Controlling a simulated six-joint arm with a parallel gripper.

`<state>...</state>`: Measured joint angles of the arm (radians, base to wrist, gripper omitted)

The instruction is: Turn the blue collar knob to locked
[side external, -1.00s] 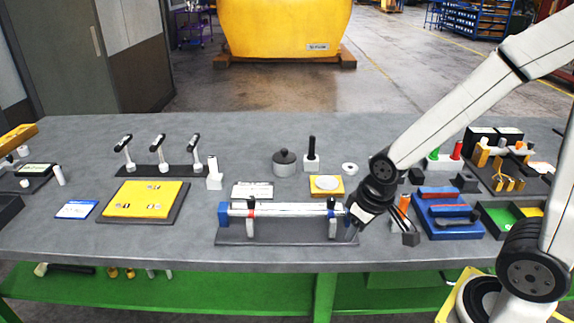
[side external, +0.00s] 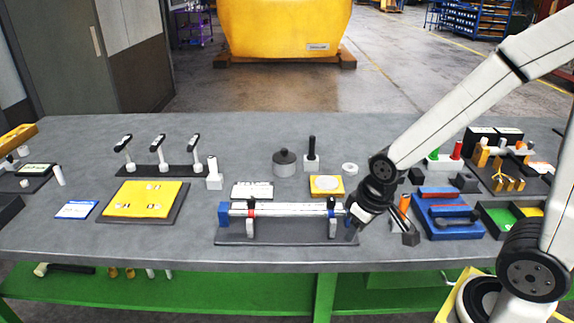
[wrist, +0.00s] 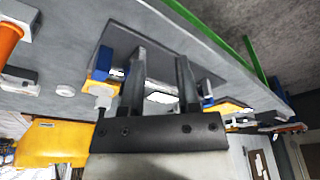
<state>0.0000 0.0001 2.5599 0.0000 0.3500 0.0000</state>
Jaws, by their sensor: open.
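In the side view a white bar (side external: 290,210) lies level across two supports on a dark base plate (side external: 280,238). A blue collar (side external: 331,214) with a small black top sits near its right end; a red collar (side external: 250,213) sits near its left end. The knob's setting is too small to read.
A blue tray (side external: 447,212) and green-lined bin (side external: 500,217) lie right of my gripper. A yellow pad (side external: 326,187) and white card (side external: 252,190) lie behind the bar.

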